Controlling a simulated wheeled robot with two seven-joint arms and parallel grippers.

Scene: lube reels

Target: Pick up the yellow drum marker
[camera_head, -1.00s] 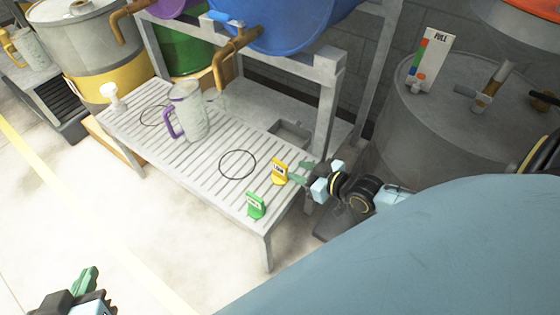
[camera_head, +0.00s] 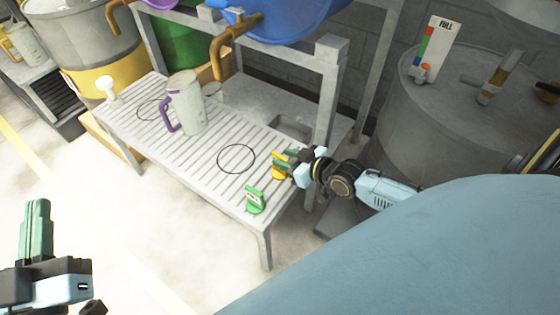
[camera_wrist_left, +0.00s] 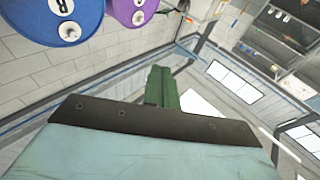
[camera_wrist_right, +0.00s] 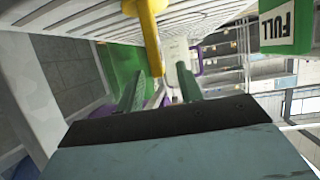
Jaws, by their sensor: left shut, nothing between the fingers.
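The yellow drum marker (camera_head: 278,168) stands at the right end of the slatted grey bench, partly covered by my right gripper. My right gripper (camera_head: 286,158) is at the marker; its green fingers show apart in the right wrist view (camera_wrist_right: 160,85). There the yellow marker (camera_wrist_right: 149,35) reaches down into the gap between the fingers; I cannot tell whether either finger touches it. My left gripper (camera_head: 37,203) is away from the bench at the lower left, its fingers together and empty, as the left wrist view also shows (camera_wrist_left: 161,88).
A green marker (camera_head: 254,199) stands close by, near the front edge of the bench (camera_head: 265,226). A jug with a purple handle (camera_head: 187,105) and a black ring (camera_head: 236,159) are on the bench. A rack post (camera_head: 328,100) rises just behind. A grey drum (camera_head: 415,140) stands right.

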